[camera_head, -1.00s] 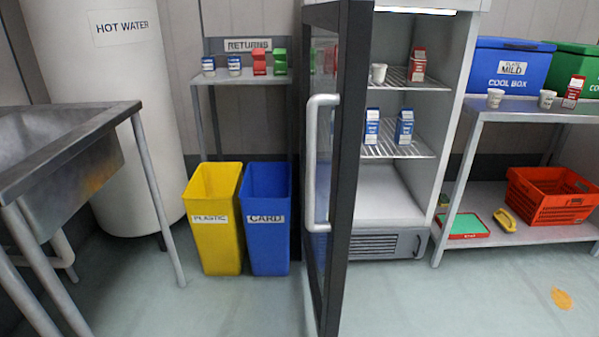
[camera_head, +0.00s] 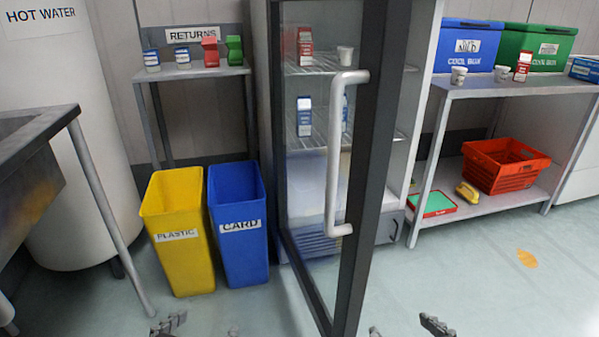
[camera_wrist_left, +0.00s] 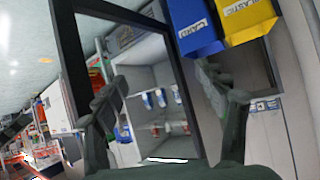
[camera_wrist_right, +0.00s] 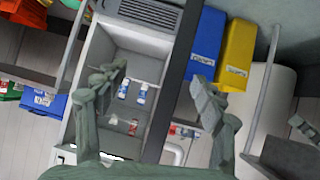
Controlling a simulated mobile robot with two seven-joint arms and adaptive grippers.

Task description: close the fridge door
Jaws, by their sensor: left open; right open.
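The fridge (camera_head: 420,110) stands at centre in the head view. Its glass door (camera_head: 378,160) has a dark frame and is open, its free edge standing out towards me. A pale vertical handle (camera_head: 338,150) is on the outer face near that edge. Shelves with cartons show through the glass. My left gripper (camera_head: 200,329) and right gripper (camera_head: 405,330) show only as fingertips at the bottom edge, one on each side of the door's lower end. Both are open and empty. In the right wrist view the dark door edge (camera_wrist_right: 178,75) appears between the fingers; contact cannot be told.
A yellow bin (camera_head: 180,260) and a blue bin (camera_head: 240,250) stand left of the fridge, below the returns shelf (camera_head: 190,72). A sink table (camera_head: 60,120) is at far left. A shelf unit (camera_head: 480,92) with a red crate (camera_head: 505,175) is right. The right floor is mostly clear.

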